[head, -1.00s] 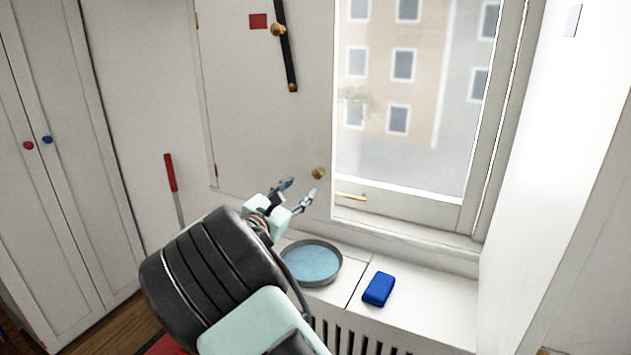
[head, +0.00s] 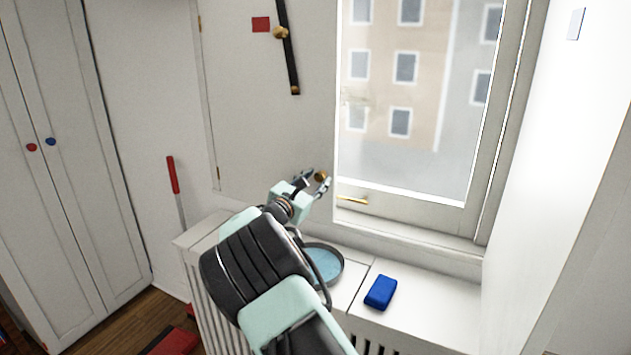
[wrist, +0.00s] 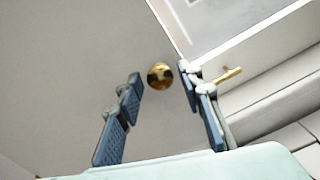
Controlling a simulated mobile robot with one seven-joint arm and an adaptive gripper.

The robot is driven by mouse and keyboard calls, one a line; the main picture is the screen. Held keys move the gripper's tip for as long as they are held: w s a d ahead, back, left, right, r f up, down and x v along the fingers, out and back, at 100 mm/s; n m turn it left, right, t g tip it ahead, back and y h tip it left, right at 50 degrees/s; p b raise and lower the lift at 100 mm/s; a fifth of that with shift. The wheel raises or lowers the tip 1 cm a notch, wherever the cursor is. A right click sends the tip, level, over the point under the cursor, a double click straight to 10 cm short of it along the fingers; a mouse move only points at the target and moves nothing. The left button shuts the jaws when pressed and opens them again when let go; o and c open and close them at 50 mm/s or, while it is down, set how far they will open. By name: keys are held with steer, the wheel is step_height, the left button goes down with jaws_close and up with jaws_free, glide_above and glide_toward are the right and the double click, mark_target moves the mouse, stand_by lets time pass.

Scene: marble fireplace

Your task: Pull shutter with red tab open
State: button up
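The shutter (head: 262,120) is a flat pale panel covering the left part of the window, with a red tab (head: 261,24) near its top. A brass knob (head: 321,176) sits at its lower right, near its free edge. My gripper (head: 317,181) is open and at the knob. In the wrist view the knob (wrist: 160,76) appears between the tips of my two blue-padded fingers (wrist: 158,84), with gaps on both sides. I cannot tell how far the knob reaches in between the fingers.
A black bar (head: 288,55) hangs on the shutter's upper part. Below, the sill (head: 430,305) holds a round blue-filled dish (head: 325,265), partly behind my arm, and a blue block (head: 380,292). A brass window handle (head: 352,200) is close right. A red-handled tool (head: 172,175) leans at left.

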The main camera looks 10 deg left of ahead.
jaws_close()
steer(key=shift+s, duration=0.1)
